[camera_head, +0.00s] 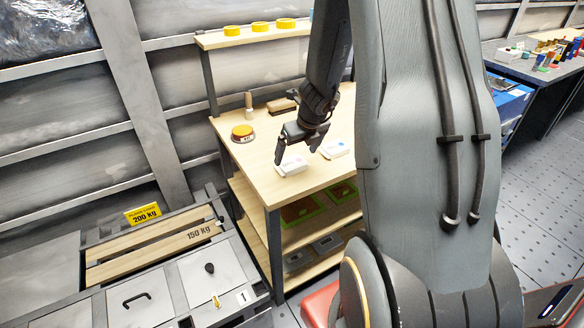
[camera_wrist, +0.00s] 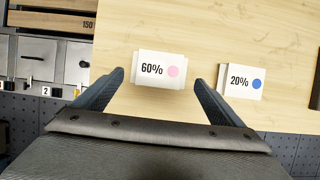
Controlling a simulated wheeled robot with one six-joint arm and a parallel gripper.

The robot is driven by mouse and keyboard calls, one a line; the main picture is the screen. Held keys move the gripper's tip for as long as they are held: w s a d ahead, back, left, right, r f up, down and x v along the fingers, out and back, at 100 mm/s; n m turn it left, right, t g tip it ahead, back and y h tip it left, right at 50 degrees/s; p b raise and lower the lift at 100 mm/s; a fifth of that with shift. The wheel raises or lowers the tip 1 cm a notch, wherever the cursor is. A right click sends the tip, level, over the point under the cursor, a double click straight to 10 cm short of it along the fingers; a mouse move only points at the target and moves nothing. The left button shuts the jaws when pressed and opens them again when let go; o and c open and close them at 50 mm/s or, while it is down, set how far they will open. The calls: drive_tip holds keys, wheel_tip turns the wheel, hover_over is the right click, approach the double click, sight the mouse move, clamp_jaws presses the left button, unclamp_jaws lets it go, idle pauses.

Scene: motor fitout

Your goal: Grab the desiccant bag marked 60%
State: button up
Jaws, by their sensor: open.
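The desiccant bag marked 60% (camera_wrist: 155,69) is a white packet with a pink dot, lying flat on the wooden table (camera_wrist: 200,25). In the head view the bag (camera_head: 292,167) sits near the table's front edge. A second white bag marked 20% (camera_wrist: 240,80), with a blue dot, lies to its right with a gap between them; it also shows in the head view (camera_head: 335,150). My gripper (camera_wrist: 160,85) is open and empty, its fingers on either side of the 60% bag in the wrist view. In the head view my gripper (camera_head: 297,155) hangs just over that bag. Whether the fingertips touch anything is unclear.
On the table stand a round yellow-topped tin (camera_head: 243,133), a wooden-handled tool (camera_head: 249,104) and a brown block (camera_head: 282,104). Yellow rings (camera_head: 260,26) sit on the shelf above. A cabinet (camera_head: 160,290) with a 150 kg beam adjoins at left.

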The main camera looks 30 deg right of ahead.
sight(292, 163)
drive_tip(key=b+x, duration=0.2)
drive_tip(key=x, duration=0.3)
drive_tip(key=shift+f, duration=0.3)
drive_tip(key=c, duration=1.2)
